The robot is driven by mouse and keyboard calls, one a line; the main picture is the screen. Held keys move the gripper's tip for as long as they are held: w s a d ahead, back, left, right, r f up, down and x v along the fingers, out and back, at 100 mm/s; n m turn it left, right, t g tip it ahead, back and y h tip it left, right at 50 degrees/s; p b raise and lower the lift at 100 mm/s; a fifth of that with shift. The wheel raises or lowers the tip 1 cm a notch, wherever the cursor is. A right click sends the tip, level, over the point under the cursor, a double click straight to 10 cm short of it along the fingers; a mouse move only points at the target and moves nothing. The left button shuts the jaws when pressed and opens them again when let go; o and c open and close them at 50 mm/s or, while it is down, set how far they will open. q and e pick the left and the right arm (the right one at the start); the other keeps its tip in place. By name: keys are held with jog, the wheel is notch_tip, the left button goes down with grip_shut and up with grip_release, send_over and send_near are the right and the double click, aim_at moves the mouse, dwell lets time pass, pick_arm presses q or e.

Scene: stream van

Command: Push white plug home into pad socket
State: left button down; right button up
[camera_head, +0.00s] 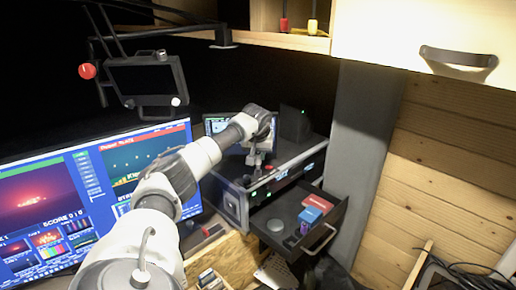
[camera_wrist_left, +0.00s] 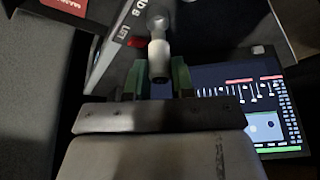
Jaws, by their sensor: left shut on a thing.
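In the left wrist view, a white plug (camera_wrist_left: 159,49) with a grey end stands between the green-padded fingers of my left gripper (camera_wrist_left: 158,78). The gripper is shut on it. The plug points up the picture at a dark panel (camera_wrist_left: 118,45) with white lettering and a "LEFT" label. The pad socket itself is hidden or too dark to make out, so I cannot tell how deep the plug sits. My right gripper is not in view.
An open drawer (camera_head: 334,222) below the rack unit holds a red box (camera_head: 316,203) and small items. Large monitors (camera_head: 45,205) stand at the left. A small screen shows behind my arm. A shelf (camera_head: 275,40) and a cabinet handle (camera_head: 458,62) are above. A wooden wall is right.

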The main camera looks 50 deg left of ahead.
pick_arm(q)
jog(key=shift+f+b, duration=0.55)
jog(key=shift+f, duration=0.85)
jog(key=c, duration=0.9)
grip_release()
jog(key=b+v, duration=0.3)
jog(key=v, duration=0.7)
jog(key=shift+s+d+r, duration=0.1)
jog(key=shift+r, duration=0.3)
